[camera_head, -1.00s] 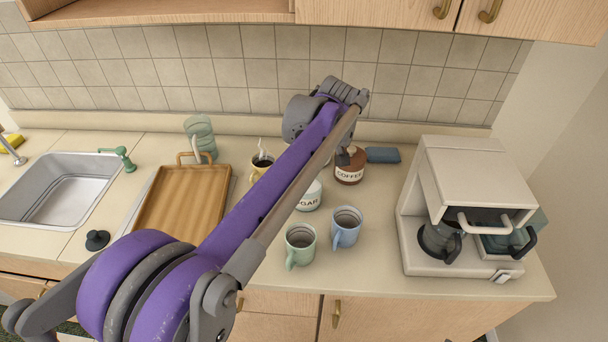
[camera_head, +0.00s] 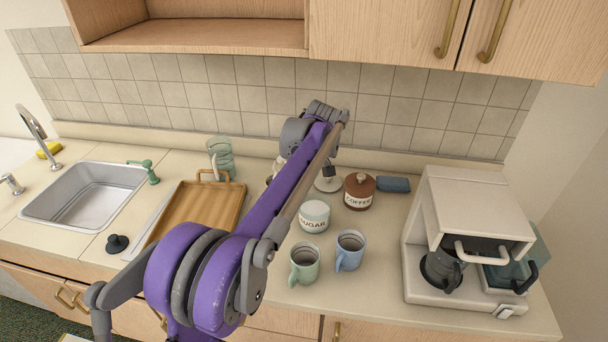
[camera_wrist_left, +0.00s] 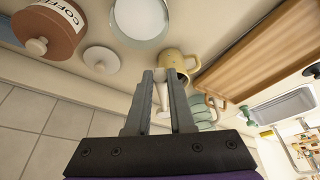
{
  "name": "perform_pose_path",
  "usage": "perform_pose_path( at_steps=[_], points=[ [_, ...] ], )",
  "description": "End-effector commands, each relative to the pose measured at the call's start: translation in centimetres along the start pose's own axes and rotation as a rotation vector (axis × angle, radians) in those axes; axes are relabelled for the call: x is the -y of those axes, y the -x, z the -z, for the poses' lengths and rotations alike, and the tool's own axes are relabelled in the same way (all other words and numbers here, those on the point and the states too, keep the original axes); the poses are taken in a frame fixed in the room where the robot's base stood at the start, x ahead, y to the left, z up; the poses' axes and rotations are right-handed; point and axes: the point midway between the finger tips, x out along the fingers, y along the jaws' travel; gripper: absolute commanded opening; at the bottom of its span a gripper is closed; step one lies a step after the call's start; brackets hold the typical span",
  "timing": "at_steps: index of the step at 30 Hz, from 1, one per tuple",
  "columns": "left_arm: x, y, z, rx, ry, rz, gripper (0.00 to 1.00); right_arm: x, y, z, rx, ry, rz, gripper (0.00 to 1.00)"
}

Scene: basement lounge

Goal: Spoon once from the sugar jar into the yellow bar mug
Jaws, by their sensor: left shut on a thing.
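The white sugar jar (camera_head: 314,217) stands on the counter without its lid. In the left wrist view its round open top (camera_wrist_left: 142,18) shows pale contents. Its white knobbed lid (camera_head: 328,183) lies flat behind it, also in the left wrist view (camera_wrist_left: 101,61). The yellow mug (camera_wrist_left: 178,62) stands just beyond my left fingertips; in the head view my arm hides nearly all of it. My left gripper (camera_wrist_left: 160,78) is shut on a slim pale utensil (camera_wrist_left: 161,97), apparently the spoon; its far end is hard to make out. My right gripper is out of view.
A brown coffee jar (camera_head: 359,193) stands right of the lid. Green (camera_head: 304,265) and blue (camera_head: 350,251) mugs stand in front of the sugar jar. A wooden tray (camera_head: 197,215) and green stacked cups (camera_head: 221,158) are left; a coffee maker (camera_head: 465,243) is right.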

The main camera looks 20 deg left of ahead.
Motion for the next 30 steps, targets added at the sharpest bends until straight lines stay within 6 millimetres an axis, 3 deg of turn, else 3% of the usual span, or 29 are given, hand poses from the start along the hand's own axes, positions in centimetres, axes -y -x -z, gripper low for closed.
perform_pose_path(
  at_steps=[5,16,30],
  points=[
    [0.8,-1.0,-0.4,0.009,0.053,-0.108,0.0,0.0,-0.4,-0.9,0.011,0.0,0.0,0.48],
    [2.1,-4.3,-1.5,0.036,0.253,-0.556,0.0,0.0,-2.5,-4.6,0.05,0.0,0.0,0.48],
    [2.4,-4.2,-1.4,0.07,0.515,-0.984,0.0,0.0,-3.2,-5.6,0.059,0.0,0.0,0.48]
  ],
)
